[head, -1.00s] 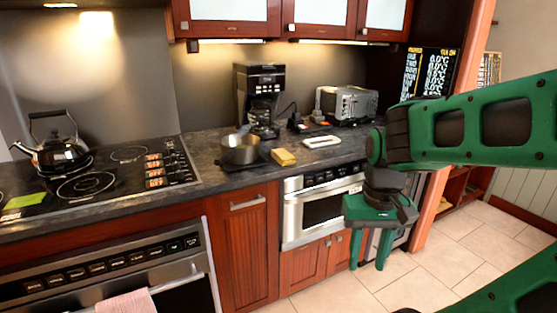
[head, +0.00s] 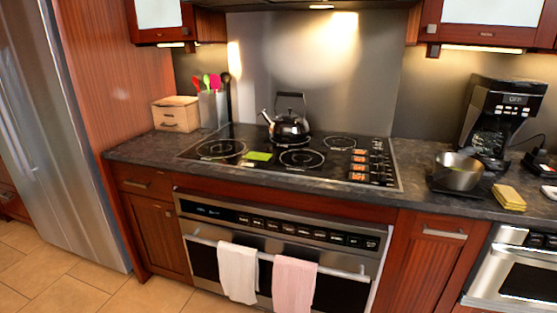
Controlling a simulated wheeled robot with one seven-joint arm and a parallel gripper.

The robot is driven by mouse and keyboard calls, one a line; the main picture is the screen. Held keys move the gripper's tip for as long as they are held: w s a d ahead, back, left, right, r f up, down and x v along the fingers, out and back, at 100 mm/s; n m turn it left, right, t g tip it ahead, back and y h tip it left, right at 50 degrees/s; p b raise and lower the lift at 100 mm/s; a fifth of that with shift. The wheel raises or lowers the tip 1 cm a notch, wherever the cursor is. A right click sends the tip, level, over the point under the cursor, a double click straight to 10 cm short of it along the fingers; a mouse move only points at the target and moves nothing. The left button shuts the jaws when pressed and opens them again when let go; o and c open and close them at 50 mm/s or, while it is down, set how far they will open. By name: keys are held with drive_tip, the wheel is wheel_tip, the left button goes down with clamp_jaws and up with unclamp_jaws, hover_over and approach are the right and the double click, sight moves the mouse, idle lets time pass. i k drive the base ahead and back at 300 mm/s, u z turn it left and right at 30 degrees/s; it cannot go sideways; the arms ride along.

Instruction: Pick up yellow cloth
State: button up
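A small yellow folded block, which looks like the yellow cloth (head: 509,197), lies on the dark countertop at the right of the head view. It sits just right of a metal pot and in front of the coffee maker. A flat lime-green piece (head: 258,156) lies on the cooktop, left of the kettle; I cannot tell what it is made of. My gripper is not in view now.
The metal pot (head: 458,171) and coffee maker (head: 503,115) stand near the yellow cloth. A kettle (head: 288,126) stands on the cooktop (head: 220,164). White (head: 238,272) and pink (head: 294,283) towels hang on the oven handle. A fridge (head: 62,140) stands at the left.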

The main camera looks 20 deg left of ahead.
sight(509, 200)
drive_tip(key=z, duration=0.8)
drive_tip(key=i, duration=1)
drive_tip(key=u, duration=1.15)
